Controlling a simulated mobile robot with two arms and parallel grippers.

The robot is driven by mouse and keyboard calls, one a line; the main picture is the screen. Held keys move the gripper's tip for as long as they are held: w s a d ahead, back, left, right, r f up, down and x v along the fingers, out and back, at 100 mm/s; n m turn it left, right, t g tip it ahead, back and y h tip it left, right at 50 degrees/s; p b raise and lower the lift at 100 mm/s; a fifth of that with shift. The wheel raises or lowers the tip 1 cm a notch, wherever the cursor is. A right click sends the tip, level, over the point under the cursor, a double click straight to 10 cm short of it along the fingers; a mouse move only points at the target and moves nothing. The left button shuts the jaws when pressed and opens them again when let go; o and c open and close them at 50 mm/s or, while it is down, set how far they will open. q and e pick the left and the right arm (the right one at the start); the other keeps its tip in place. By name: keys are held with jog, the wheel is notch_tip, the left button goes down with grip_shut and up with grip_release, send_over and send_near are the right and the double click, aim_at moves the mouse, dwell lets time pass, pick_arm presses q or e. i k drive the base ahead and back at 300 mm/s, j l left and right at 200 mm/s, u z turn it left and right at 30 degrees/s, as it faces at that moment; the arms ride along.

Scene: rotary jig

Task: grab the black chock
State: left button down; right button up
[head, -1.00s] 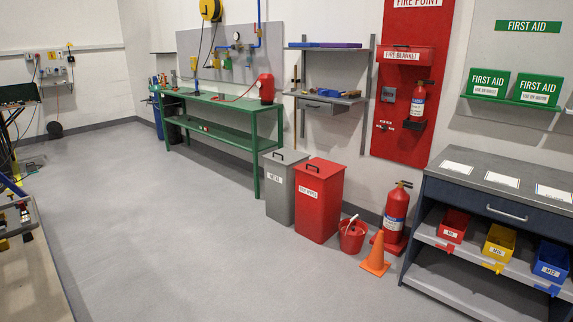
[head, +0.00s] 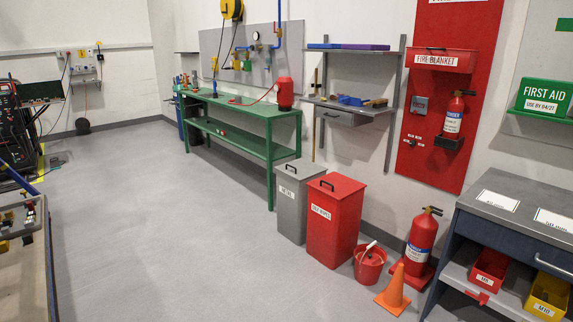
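I cannot pick out a black chock for certain in the head view. Neither of my grippers shows.
Grey floor (head: 150,210) lies open through the middle. A green workbench (head: 240,143) runs along the back wall. A grey bin (head: 292,205), red bin (head: 333,220), red bucket (head: 369,268), orange cone (head: 394,292) and fire extinguisher (head: 421,240) stand along the right.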

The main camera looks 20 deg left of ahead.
aim_at(27, 238)
jog(key=i+j+u, duration=0.15)
jog(key=i+u, duration=0.65)
jog(key=u, duration=0.15)
jog(key=i+l+u, duration=0.1)
jog(key=i+u, duration=0.65)
jog(key=i, duration=0.25)
jog(key=i+u, duration=0.3)
jog(key=i, duration=0.25)
jog(key=i+l+u, duration=0.35)
jog(key=i, duration=0.15)
jog(key=i+l+u, duration=0.3)
jog(key=i, duration=0.2)
jog(key=i+l+u, duration=0.3)
jog(key=i+l, duration=0.15)
jog(key=i+l+u, duration=0.25)
jog(key=i+l, duration=0.3)
jog(key=i, duration=0.35)
jog(key=i+l+u, duration=0.2)
jog(key=i+l, duration=0.5)
jog(key=i, duration=0.1)
